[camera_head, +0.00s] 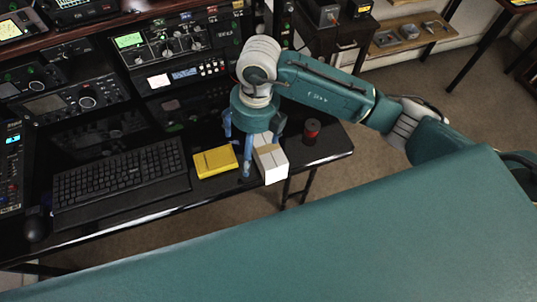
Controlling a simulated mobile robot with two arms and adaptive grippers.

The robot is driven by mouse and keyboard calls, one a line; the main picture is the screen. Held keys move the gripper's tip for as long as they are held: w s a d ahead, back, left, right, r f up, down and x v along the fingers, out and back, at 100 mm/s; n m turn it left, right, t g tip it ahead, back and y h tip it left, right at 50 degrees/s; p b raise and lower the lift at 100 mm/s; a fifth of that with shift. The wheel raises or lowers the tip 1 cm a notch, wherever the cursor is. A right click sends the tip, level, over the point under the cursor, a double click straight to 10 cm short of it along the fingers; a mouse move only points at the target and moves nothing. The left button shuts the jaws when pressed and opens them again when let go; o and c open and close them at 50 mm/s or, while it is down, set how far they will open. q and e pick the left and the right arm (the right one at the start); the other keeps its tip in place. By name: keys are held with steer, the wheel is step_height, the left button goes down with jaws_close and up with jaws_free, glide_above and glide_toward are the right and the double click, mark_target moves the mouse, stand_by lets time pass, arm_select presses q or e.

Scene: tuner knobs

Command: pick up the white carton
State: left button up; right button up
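The white carton (271,165) stands near the front edge of the black desk, right of the yellow book-like block. My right gripper (256,150) is above and at the carton, pointing down. The gripper partly hides the carton's back end. I cannot tell whether the fingers touch it. My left gripper is not in view.
The yellow block (215,161) lies just left of the gripper, and a black keyboard (121,174) lies further left. A small red and black cylinder (312,130) stands to the right. Radio equipment (176,45) lines the back. The desk's front edge is close to the carton.

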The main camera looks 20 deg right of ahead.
mark_target(263, 151)
steer(key=d, duration=0.1)
steer(key=d+h, duration=0.1)
steer(key=w+d, duration=0.1)
steer(key=shift+d+f+m+h, duration=0.3)
step_height(263, 151, down, 4)
steer(key=shift+r+p, duration=0.1)
steer(key=shift+p, duration=0.5)
steer(key=shift+f, duration=0.4)
steer(key=shift+d+f+p, duration=0.1)
steer(key=shift+f+p, duration=0.35)
steer(key=shift+f, duration=0.1)
steer(key=f, duration=0.1)
steer(key=f+p, duration=0.1)
steer(key=f, duration=0.1)
steer(key=shift+w+d+f, duration=0.1)
steer(key=shift+w+f, duration=0.15)
steer(key=shift+f, duration=0.45)
steer(key=c, duration=1.3)
